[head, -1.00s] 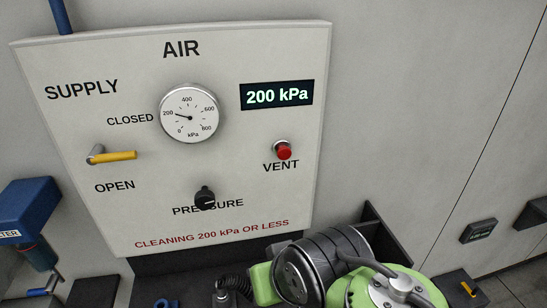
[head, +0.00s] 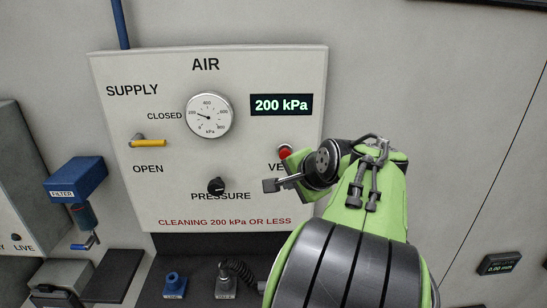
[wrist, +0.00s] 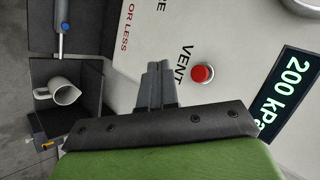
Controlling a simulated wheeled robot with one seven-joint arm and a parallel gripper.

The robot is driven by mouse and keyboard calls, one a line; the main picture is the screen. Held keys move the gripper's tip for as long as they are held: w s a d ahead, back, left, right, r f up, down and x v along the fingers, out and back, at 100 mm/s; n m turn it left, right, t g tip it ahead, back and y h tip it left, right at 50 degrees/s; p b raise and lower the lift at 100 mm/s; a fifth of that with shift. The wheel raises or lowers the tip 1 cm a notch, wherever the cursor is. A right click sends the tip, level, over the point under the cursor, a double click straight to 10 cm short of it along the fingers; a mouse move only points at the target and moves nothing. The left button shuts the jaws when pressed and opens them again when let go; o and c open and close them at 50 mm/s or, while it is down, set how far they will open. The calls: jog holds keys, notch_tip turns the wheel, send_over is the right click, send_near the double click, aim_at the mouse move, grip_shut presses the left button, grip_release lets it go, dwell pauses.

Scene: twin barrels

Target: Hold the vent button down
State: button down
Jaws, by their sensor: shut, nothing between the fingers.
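In the head view my gripper (head: 268,185) is in front of the panel, left of and below the button. The display (head: 281,104) reads 200 kPa.
The panel also carries a round gauge (head: 208,115), a yellow supply lever (head: 149,143) lying level and a black pressure knob (head: 216,186). A blue filter unit (head: 77,178) is at the left. A white jug (wrist: 58,91) stands in a dark bin in the wrist view.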

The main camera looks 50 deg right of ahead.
aim_at(285, 154)
jog(key=w+d+p, duration=0.3)
jog(key=w+d, duration=0.2)
jog(key=d, duration=0.1)
jog(key=shift+w+d, duration=0.3)
jog(key=shift+w, duration=0.05)
dwell(0.5)
dwell(1.5)
jog(key=shift+w+d+p, duration=0.25)
jog(key=shift+d+p, duration=0.1)
jog(key=shift+w+d+p, duration=0.35)
jog(key=shift+p, duration=0.05)
dwell(0.7)
dwell(0.3)
jog(key=shift+s+a+b, duration=0.45)
jog(key=shift+s+a, duration=0.2)
jog(key=shift+a, duration=0.05)
